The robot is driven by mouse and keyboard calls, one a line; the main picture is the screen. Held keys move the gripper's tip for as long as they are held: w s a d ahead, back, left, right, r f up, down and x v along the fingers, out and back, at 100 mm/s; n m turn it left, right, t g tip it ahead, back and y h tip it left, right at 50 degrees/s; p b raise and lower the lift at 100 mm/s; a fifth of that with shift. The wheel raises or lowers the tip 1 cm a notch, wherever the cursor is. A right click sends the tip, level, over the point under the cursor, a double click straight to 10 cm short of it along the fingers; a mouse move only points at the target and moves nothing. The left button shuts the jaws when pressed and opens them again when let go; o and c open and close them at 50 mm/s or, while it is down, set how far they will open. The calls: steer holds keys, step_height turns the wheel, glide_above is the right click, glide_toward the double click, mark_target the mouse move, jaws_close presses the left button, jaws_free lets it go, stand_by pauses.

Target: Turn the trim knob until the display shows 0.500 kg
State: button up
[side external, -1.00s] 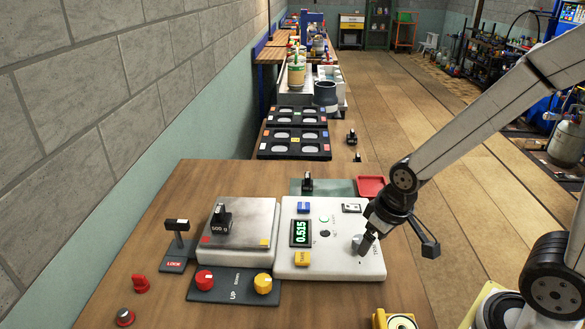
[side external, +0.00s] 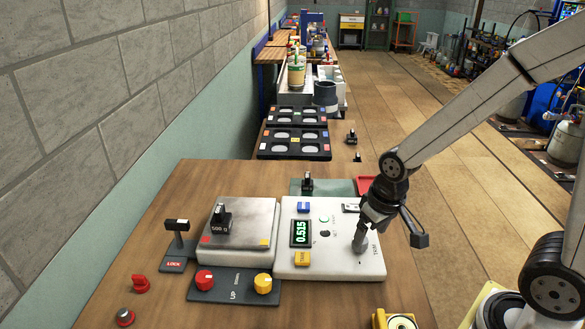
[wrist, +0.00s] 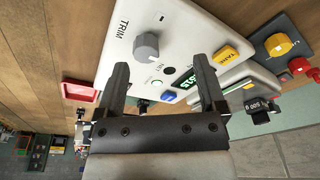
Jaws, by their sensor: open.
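The trim knob (wrist: 146,46) is a grey round knob beside the word TRIM on the white scale console (wrist: 185,25). In the side view the knob (side external: 360,245) is at the console's right, partly hidden by my gripper (side external: 366,226). The display (side external: 301,233) reads 0.515 in green. In the wrist view my gripper (wrist: 160,70) is open and empty. The knob appears ahead of the fingertips, within the gap between them, and I see no contact there. A black 500 g weight (side external: 221,219) stands on the metal pan (side external: 258,218).
Blue (side external: 303,207) and yellow (side external: 302,258) buttons flank the display. A red and yellow knob panel (side external: 232,288), a LOCK lever (side external: 177,240) and a red tray (side external: 364,184) are nearby. A wall bounds the left.

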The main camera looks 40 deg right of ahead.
steer(key=w+d+m, duration=0.1)
steer(key=w+m+g, duration=0.1)
steer(key=m, duration=0.1)
steer(key=w+d+r+m+g, duration=0.1)
steer(key=shift+w+d+r, duration=0.1)
steer(key=shift+w+d, duration=0.25)
steer(key=shift+w, duration=0.05)
steer(key=shift+f, duration=3.95)
jaws_close()
